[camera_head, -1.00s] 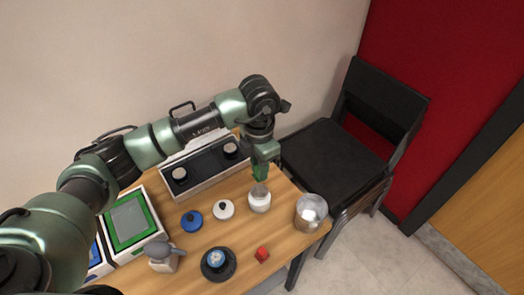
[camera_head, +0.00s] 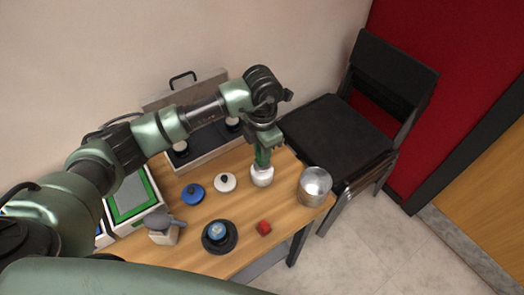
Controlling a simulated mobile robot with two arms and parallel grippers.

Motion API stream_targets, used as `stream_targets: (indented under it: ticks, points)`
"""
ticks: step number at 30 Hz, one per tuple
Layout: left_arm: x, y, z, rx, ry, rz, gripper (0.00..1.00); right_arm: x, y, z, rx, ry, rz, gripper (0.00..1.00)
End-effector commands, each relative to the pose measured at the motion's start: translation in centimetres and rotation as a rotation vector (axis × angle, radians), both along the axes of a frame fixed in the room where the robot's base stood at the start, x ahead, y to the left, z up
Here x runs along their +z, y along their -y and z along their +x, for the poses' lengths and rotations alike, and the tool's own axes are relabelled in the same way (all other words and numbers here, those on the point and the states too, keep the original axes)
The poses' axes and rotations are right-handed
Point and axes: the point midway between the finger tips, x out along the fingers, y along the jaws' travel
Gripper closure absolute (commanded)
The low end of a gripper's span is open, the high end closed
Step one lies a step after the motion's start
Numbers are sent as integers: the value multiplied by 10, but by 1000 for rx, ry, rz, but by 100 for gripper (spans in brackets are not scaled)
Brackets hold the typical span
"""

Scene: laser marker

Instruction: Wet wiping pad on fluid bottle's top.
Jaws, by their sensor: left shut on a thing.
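The fluid bottle (camera_head: 262,177), a squat white container, stands on the table's right half. My left gripper (camera_head: 263,161) points down right over it, its fingertips at the bottle's top. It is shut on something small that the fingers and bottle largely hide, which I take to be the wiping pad. Whether it presses on the top or hovers just above cannot be told. My right gripper is not in view.
Left of the bottle are a white knobbed piece (camera_head: 225,183) and a blue one (camera_head: 193,194). A metal can (camera_head: 314,187) stands right. In front are a red cube (camera_head: 264,227) and a black round stand (camera_head: 219,237). A grey case (camera_head: 205,148) stands behind.

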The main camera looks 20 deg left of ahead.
Motion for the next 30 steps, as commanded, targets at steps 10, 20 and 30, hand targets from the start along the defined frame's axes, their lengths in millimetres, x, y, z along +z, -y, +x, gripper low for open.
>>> stream_targets:
  ticks: [10, 20, 30]
  points:
    - [1, 0, 0, 0, 0, 0, 100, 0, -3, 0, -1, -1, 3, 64]
    - [-1, 0, 0, 1, 0, 0, 100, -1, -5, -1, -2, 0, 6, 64]
    - [-5, 0, 0, 1, 1, 1, 100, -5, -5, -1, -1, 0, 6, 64]
